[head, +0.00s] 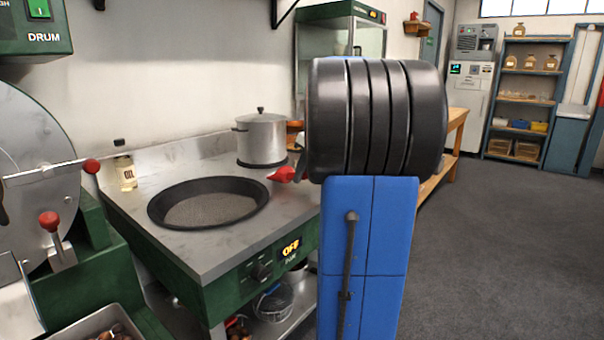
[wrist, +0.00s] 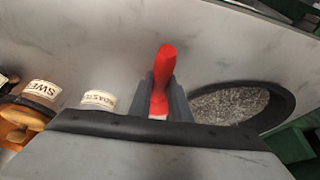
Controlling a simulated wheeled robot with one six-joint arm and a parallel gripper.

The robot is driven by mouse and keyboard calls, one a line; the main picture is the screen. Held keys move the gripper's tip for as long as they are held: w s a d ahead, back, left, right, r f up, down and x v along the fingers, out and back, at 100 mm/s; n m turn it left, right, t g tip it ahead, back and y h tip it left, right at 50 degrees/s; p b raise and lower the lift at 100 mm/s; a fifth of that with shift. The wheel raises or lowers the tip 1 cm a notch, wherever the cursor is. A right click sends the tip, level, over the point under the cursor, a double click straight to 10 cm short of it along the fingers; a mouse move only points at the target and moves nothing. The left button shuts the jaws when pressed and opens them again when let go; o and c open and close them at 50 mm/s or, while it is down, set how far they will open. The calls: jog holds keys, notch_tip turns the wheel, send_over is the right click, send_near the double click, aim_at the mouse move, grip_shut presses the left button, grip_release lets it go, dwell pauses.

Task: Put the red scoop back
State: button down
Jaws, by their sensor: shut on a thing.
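The red scoop (wrist: 165,75) shows in the wrist view as a red handle standing between the two dark fingers of my gripper (wrist: 160,98). My gripper is shut on it. In the head view a red part of the scoop (head: 284,174) sticks out left of my dark arm, to the right of the black round pan (head: 208,203). The rest of the scoop and most of my gripper are hidden there. I cannot tell whether the scoop touches the steel worktop.
A lidded steel pot (head: 262,138) stands behind the pan, and an oil bottle (head: 125,171) stands at the left. Labelled jars (wrist: 42,92) show at the left of the wrist view. The green drum machine (head: 85,255) is at far left. Open floor (head: 500,240) lies right.

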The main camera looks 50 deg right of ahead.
jog(key=shift+f, duration=0.5)
jog(key=c, duration=1.6)
grip_release()
jog(key=shift+o, duration=0.2)
jog(key=a+v, duration=0.1)
jog(key=v, duration=1.6)
jog(key=shift+d+r, duration=0.25)
jog(key=shift+d, duration=0.25)
